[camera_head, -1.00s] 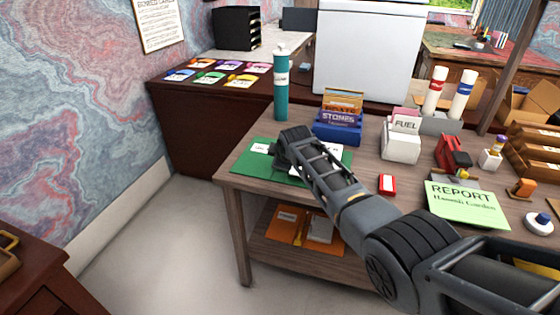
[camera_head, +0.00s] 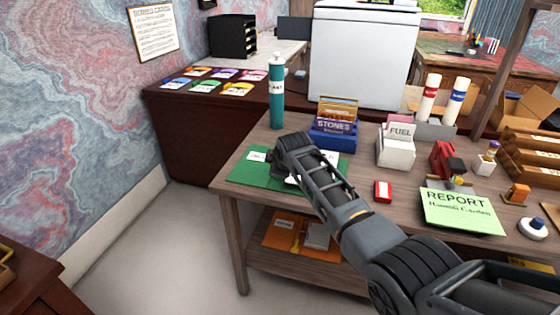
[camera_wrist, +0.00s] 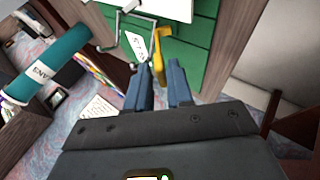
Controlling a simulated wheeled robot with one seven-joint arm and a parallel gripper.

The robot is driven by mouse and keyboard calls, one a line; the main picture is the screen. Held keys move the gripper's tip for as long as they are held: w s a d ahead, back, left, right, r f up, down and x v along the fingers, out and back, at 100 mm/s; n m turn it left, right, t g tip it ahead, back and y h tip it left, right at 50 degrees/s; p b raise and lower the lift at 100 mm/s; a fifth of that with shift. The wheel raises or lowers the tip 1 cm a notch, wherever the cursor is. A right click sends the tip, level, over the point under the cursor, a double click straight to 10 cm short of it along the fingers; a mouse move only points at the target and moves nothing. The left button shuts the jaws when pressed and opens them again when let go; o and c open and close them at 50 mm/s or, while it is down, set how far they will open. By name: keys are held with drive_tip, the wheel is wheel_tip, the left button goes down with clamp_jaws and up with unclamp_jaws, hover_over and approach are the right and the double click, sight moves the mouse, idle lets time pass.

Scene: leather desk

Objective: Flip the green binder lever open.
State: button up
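The green binder (camera_head: 250,178) lies on the left end of the wooden desk, with white paper on it. It fills the upper middle of the wrist view (camera_wrist: 216,52), where metal rings (camera_wrist: 120,28) show on its left. A yellow lever (camera_wrist: 157,45) stands out over the binder beside the rings. My gripper (camera_wrist: 160,68) is open, its two blue-grey fingers apart. The lever's near end shows between the fingertips; I cannot tell whether they touch it. In the head view my arm reaches over the binder and hides part of it, and the fingers do not show clearly.
A teal tube (camera_head: 277,100) stands behind the binder. A blue card box (camera_head: 334,130) is at the back right of it, and a white FUEL box (camera_head: 396,148) further right. A small red item (camera_head: 383,191) lies right of the arm. The desk's left edge (camera_head: 222,186) is close to the binder.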

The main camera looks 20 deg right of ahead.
drive_tip(key=shift+v, duration=2.85)
drive_tip(key=shift+f, duration=0.1)
